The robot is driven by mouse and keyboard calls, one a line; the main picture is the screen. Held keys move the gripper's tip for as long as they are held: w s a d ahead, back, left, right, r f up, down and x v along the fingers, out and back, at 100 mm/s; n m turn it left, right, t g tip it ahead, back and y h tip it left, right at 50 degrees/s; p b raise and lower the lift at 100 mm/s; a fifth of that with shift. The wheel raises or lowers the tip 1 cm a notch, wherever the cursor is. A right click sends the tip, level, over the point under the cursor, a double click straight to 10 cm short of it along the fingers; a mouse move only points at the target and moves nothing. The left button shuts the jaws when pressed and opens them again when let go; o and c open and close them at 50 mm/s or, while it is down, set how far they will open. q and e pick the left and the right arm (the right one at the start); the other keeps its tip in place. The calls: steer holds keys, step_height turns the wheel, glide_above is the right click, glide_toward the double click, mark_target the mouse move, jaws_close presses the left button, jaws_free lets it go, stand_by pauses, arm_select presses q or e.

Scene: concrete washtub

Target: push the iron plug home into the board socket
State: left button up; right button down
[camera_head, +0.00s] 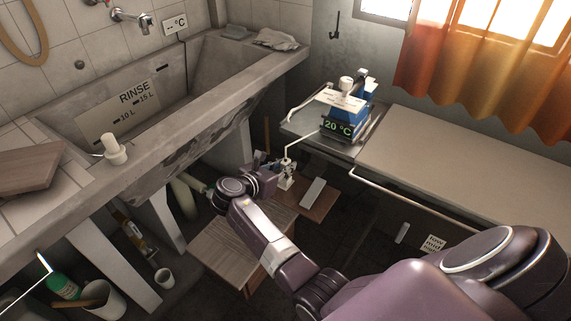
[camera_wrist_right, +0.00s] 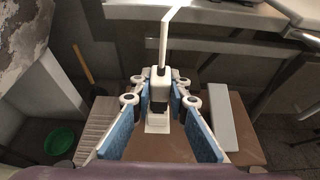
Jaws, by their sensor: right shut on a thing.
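The iron plug (camera_wrist_right: 160,78) is a white block with a pale cord rising from its top. My right gripper (camera_wrist_right: 160,100) is shut on it, with blue pads on either side. In the head view my right gripper (camera_head: 279,181) is low, beyond the wooden step, and the plug (camera_head: 287,161) shows small there. Below the plug in the wrist view are a dark part and a white base (camera_wrist_right: 157,127) on a brown board (camera_wrist_right: 150,150). Whether the plug is seated in the socket I cannot tell. My left gripper is not in view.
A white strip (camera_wrist_right: 222,120) lies on the board, right of the gripper. A metal worktop (camera_head: 327,148) with a blue device (camera_head: 343,121) reading 20 °C stands behind. The concrete washtub (camera_head: 197,119) is to the left. A wooden step (camera_head: 229,247) is in front.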

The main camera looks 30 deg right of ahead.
steer(key=shift+f, duration=0.25)
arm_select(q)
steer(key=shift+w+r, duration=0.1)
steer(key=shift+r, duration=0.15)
arm_select(e)
steer(key=shift+f, duration=0.2)
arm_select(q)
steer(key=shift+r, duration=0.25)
arm_select(e)
steer(key=shift+f, duration=0.4)
steer(key=c, duration=1.8)
jaws_free()
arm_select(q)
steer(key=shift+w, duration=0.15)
arm_select(e)
steer(key=v, duration=0.7)
steer(key=shift+s+a, duration=0.15)
steer(key=shift+a, duration=0.05)
steer(key=shift+r, duration=0.1)
